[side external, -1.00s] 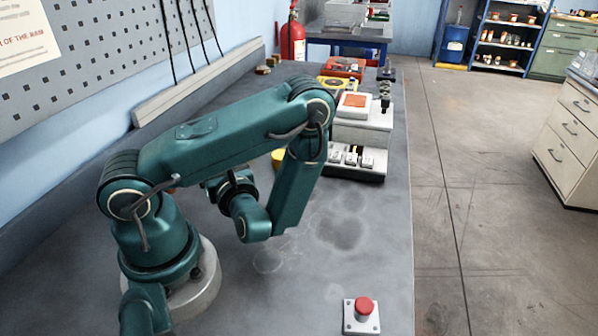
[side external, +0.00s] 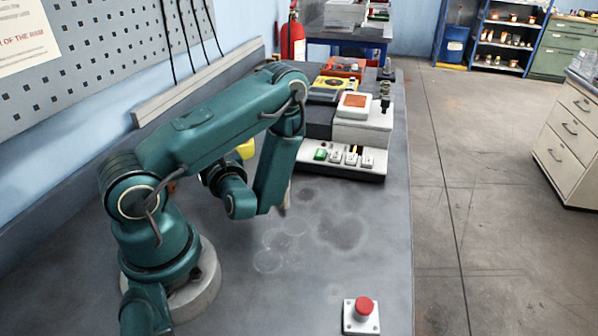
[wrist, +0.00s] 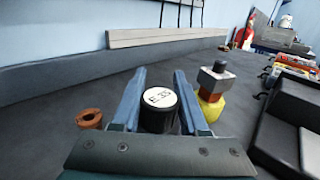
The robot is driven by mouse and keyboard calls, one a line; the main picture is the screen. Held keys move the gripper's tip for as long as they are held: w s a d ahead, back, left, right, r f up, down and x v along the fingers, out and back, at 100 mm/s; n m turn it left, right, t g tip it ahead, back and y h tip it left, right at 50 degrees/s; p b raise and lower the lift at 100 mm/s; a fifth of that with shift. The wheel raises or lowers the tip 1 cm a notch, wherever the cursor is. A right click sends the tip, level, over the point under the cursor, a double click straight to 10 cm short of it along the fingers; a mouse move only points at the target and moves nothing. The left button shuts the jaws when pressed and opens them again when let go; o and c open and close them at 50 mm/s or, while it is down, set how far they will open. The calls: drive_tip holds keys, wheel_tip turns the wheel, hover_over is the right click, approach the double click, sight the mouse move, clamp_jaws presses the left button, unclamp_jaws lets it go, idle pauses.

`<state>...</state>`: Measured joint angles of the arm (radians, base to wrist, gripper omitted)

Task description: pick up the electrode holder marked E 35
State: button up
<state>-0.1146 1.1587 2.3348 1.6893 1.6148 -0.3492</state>
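The electrode holder (wrist: 159,108) is a short dark cylinder with a white top marked E 35, seen upright in the wrist view. My gripper (wrist: 160,95) has its two blue fingers apart, one on each side of the holder. A narrow gap seems to show beside it, and I see no clear contact. In the side view, my arm hides the holder and most of the gripper.
In the wrist view, a yellow object with a metal block (wrist: 215,82) stands just right of the right finger, and a brown ring (wrist: 90,118) lies left. A device with a button row (side external: 342,160) and a red stop button (side external: 363,308) are on the bench.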

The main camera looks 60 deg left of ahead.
clamp_jaws()
